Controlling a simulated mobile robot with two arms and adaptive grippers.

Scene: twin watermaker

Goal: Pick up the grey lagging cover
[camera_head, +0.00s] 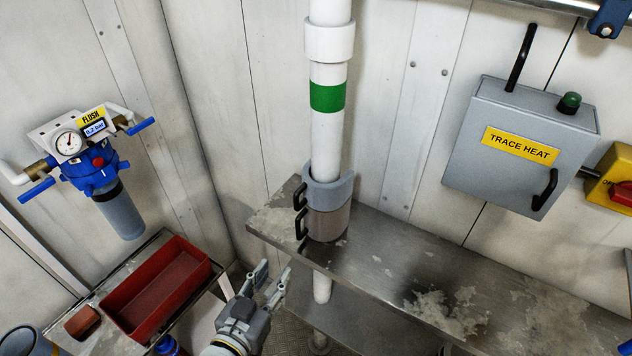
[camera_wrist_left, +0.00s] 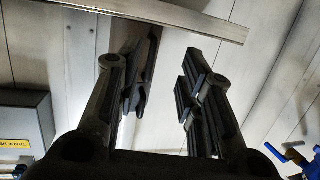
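The grey lagging cover (camera_head: 326,215) sits around the lower part of the white vertical pipe (camera_head: 328,140), at the back edge of the metal shelf. Its upper rim is blue-grey and its lower band is brownish grey. Two black handles stick out on its left side. My left gripper (camera_head: 274,281) is below and left of the cover, in front of the shelf edge, apart from it. Its fingers are spread and empty; they also show wide apart in the left wrist view (camera_wrist_left: 158,82). My right gripper is not in view.
The worn metal shelf (camera_head: 385,270) runs to the lower right. A trace heat box (camera_head: 520,145) hangs on the wall at right. A red tray (camera_head: 155,290) stands on a low bench at left, below a blue filter unit (camera_head: 90,175). The shelf right of the cover is clear.

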